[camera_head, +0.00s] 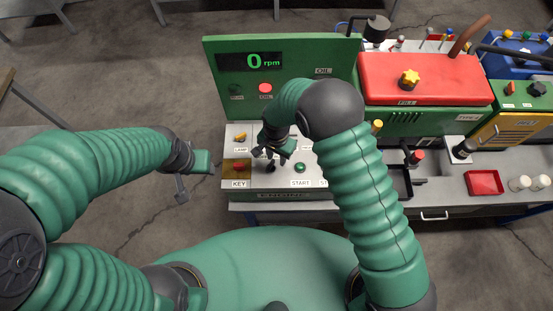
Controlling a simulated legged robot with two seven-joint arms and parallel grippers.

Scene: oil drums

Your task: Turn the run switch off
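The control panel (316,180) has a light sloping face with labels for lamp, key and start. My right gripper (272,154) is over the middle of this face, with its fingers apart. A small black knob or lever (270,168) shows just below the fingers. My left gripper (193,176) is open and empty in the air left of the panel.
The upright display (252,61) reads 0 rpm, with a red light (265,88) below it. A red key-area button (239,167) and a green start button (300,168) flank the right gripper. A red-topped machine (430,80) and red tray (484,183) stand to the right.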

